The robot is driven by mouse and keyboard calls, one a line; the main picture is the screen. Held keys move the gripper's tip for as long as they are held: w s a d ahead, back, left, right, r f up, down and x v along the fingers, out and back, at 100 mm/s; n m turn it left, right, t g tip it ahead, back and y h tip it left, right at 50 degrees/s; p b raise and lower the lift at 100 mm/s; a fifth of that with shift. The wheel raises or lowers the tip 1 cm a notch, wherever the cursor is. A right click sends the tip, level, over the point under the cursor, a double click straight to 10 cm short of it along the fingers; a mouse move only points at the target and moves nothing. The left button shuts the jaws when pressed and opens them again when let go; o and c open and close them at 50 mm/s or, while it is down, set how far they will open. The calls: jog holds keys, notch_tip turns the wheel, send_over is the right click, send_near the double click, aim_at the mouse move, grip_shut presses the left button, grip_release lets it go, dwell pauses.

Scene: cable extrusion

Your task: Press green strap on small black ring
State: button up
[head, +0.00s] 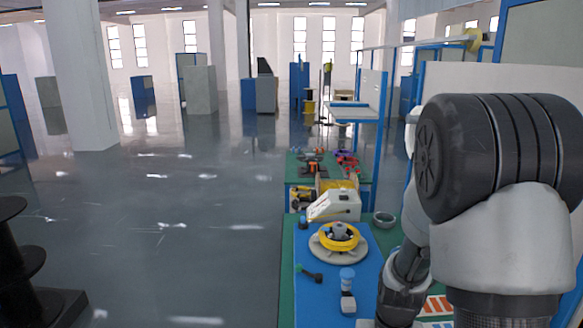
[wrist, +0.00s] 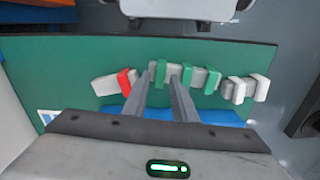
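My gripper (wrist: 159,78) shows in the wrist view with its two fingers apart, over a row of small clips or straps on the green mat (wrist: 60,70). One green strap (wrist: 160,73) appears in the gap between the fingertips, with no visible contact on both sides. Two more green straps, one of them here (wrist: 212,82), lie to the right of it. A red strap (wrist: 125,82) is to the left. In the head view my arm hides the gripper and straps. A dark grey ring (head: 384,219) lies on the bench there; I cannot tell if it is the small black ring.
White straps (wrist: 238,90) end the row on the right. In the head view, a yellow coil (head: 338,243) sits on a round grey base (head: 318,252). A blue-topped bottle (head: 347,282) and a green-and-black tool (head: 309,272) lie nearer. Open floor is left of the bench.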

jog(key=shift+f+b, duration=0.7)
jog(key=shift+f, duration=0.2)
jog(key=shift+r, duration=0.2)
jog(key=c, duration=0.6)
jog(key=shift+r+p, duration=3.35)
jog(key=shift+r, duration=0.6)
